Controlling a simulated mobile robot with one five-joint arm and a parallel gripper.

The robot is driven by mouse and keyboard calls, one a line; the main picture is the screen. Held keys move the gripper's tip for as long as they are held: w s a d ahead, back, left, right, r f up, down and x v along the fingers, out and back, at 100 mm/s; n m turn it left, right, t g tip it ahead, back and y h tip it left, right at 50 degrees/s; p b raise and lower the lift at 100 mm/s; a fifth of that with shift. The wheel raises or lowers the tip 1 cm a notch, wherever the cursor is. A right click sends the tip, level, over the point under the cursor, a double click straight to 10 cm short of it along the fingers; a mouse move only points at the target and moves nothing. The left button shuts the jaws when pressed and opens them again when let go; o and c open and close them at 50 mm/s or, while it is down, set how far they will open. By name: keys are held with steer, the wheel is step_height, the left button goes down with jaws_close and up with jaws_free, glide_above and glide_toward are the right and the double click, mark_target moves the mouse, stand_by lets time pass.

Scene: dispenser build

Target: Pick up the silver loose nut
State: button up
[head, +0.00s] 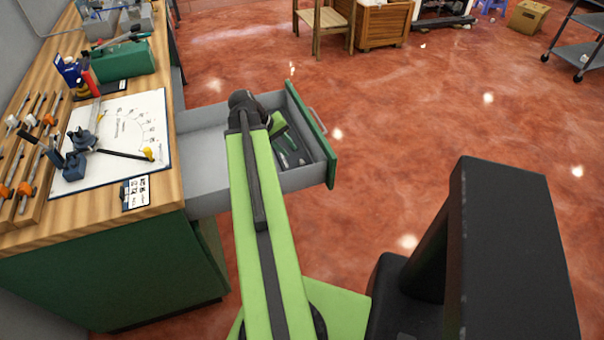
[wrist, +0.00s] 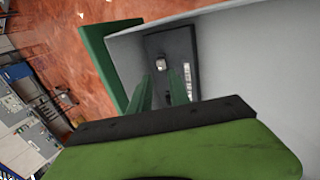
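A small silver nut (wrist: 161,66) lies on a dark insert (wrist: 178,45) inside the open drawer, in the wrist view. My gripper (wrist: 161,77) has its two green fingers spread apart with an empty gap between them. The nut shows just beyond the fingertips, roughly in line with the gap. How high the fingertips are above it I cannot tell. In the head view my gripper (head: 284,138) reaches down into the grey drawer (head: 204,165). Small pale items show near it there, but which one is the nut is unclear.
The drawer's green front (head: 313,133) and grey side walls surround my gripper. The wooden workbench (head: 160,205) stands at left, with a white drawing board (head: 125,125) and tools. Open red floor (head: 400,130) lies to the right.

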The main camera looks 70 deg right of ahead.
mark_target(303, 165)
steer(key=b+x, duration=0.1)
steer(key=x, duration=0.2)
steer(key=shift+f+b, duration=0.2)
steer(key=shift+b, duration=0.1)
steer(key=shift+s+d, duration=0.1)
steer(key=b+x, duration=0.4)
steer(key=x, duration=0.1)
steer(key=shift+d+f+b, duration=0.1)
steer(key=shift+f+b, duration=0.15)
steer(key=shift+b, duration=0.15)
steer(key=shift+r, duration=0.2)
jaws_close()
